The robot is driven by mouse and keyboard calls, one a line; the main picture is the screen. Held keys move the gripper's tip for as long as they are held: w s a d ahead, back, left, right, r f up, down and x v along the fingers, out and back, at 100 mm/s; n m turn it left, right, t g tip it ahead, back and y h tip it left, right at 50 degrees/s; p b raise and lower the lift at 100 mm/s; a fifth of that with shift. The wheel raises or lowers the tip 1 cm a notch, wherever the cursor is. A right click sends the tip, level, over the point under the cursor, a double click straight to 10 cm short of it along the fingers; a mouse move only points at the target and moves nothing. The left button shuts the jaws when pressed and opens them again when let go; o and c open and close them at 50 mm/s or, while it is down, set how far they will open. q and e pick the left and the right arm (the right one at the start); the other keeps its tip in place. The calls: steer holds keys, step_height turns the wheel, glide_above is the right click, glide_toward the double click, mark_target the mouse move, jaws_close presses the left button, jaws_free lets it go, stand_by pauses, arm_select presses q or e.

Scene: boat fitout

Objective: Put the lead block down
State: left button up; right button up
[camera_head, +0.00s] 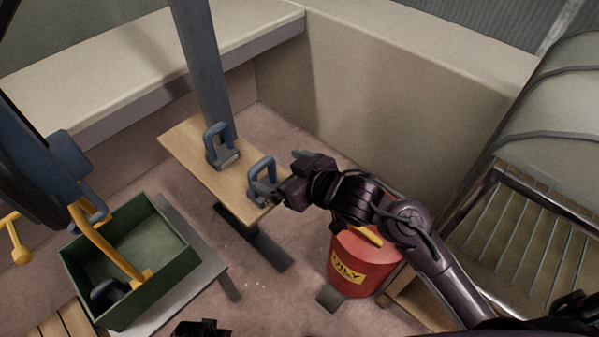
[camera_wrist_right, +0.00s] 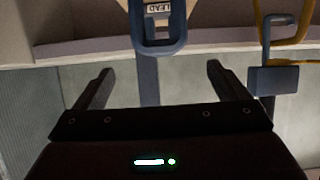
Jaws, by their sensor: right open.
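Two lead blocks with blue loop handles stand on a narrow wooden bench (camera_head: 190,150) in the head view. The farther block (camera_head: 222,150) is near the blue-grey post; the nearer block (camera_head: 262,182) is at the bench's right end. My right gripper (camera_head: 282,176) is open, just right of the nearer block. In the right wrist view, my right gripper (camera_wrist_right: 159,68) has its fingers apart with nothing gripped between them. A blue handle (camera_wrist_right: 158,42) and a label reading LEAD (camera_wrist_right: 160,8) show beyond the fingertips. A dark part at the head view's bottom edge may be my left gripper (camera_head: 200,328).
A green open box (camera_head: 165,255) with a dark object inside stands at left, below a yellow bar. A red bin labelled OILY (camera_head: 362,262) stands under my right arm. A slatted seat (camera_head: 535,215) is at right. A pale wall (camera_head: 375,85) lies behind.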

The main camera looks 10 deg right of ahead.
arm_select(q)
steer(key=f, duration=0.1)
steer(key=s+a+f+p, duration=0.1)
steer(key=f, duration=0.1)
steer(key=shift+s, duration=0.2)
arm_select(e)
steer(key=v, duration=0.6)
steer(key=shift+s, duration=0.25)
steer(key=shift+d+r, duration=0.1)
